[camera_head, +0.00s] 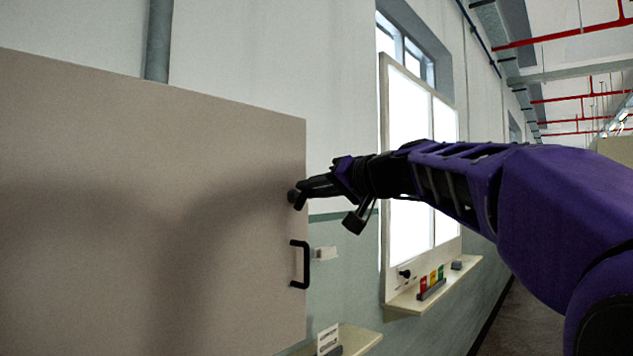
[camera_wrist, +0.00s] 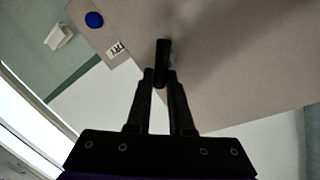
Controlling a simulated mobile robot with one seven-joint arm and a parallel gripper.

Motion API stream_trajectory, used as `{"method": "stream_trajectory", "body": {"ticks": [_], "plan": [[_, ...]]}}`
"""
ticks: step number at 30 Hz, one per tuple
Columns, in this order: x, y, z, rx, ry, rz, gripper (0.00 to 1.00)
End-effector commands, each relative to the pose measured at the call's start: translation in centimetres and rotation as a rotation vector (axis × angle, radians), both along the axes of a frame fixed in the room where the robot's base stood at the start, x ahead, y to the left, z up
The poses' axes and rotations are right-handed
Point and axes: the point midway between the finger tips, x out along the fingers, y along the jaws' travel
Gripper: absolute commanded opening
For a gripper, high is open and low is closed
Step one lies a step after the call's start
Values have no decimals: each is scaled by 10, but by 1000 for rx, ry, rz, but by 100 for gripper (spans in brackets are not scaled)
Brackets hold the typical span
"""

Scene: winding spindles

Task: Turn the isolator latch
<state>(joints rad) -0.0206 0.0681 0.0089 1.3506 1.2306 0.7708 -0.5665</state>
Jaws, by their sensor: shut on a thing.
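The isolator latch (camera_head: 293,196) is a small dark knob near the right edge of a large beige panel. In the wrist view the latch (camera_wrist: 162,52) is a short black bar standing off the panel. My gripper (camera_head: 303,194) reaches it from the right. In the wrist view its two fingertips (camera_wrist: 163,77) sit on either side of the latch's near end and are shut on it. The fingers hide part of the latch in the head view.
A black pull handle (camera_head: 303,264) is on the panel (camera_head: 150,230) below the latch. A white box (camera_head: 325,254) is on the wall beyond.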

Motion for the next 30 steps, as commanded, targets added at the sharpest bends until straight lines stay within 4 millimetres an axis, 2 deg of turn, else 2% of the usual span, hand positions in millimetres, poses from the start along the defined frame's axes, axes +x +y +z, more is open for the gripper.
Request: {"method": "stream_trajectory", "body": {"ticks": [18,30], "plan": [[6,-5,-4,358,457,-1,0],[7,-6,-9,520,662,-1,0]]}}
